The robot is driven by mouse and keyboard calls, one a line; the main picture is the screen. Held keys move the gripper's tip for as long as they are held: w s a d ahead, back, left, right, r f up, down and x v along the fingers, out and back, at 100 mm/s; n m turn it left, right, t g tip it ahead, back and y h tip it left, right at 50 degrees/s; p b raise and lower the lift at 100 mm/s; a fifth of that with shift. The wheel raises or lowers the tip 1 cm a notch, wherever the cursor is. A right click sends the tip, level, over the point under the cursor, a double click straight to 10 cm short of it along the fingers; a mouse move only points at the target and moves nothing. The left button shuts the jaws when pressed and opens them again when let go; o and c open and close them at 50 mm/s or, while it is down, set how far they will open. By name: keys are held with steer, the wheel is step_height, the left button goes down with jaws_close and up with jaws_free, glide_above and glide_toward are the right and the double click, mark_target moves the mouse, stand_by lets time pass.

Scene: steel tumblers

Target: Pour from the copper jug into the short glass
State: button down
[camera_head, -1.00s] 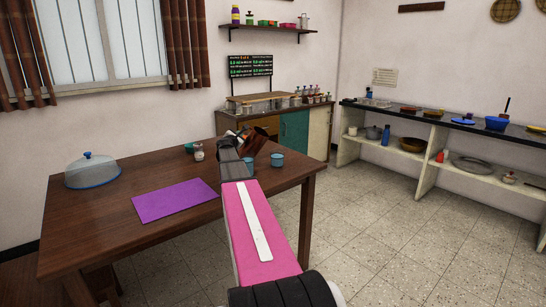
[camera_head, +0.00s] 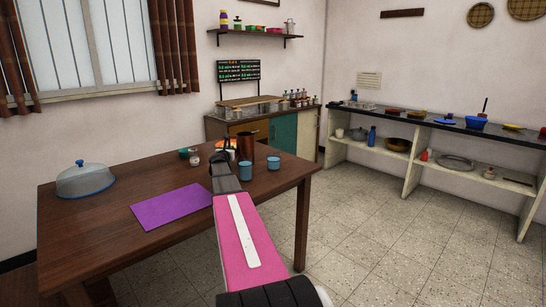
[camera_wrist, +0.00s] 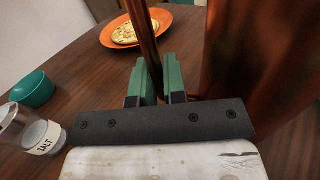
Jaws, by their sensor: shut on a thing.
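The copper jug (camera_head: 247,147) stands about upright in the head view, its base partly hidden. In the wrist view its body (camera_wrist: 245,45) fills the right side. My gripper (camera_wrist: 158,72) is shut on the jug's handle, which passes between the green fingers. In the head view my gripper (camera_head: 221,157) is just left of the jug. I cannot tell if the jug touches the table.
On the wooden table (camera_head: 110,217) are an orange plate (camera_wrist: 104,37) with flatbread behind the jug, a teal bowl (camera_wrist: 33,89), a salt shaker (camera_wrist: 42,137), a purple mat (camera_head: 172,206) and a domed cover (camera_head: 84,180). The table's right edge lies near the tumblers.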

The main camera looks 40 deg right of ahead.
steer(key=shift+r, duration=3)
steer(key=shift+r, duration=0.15)
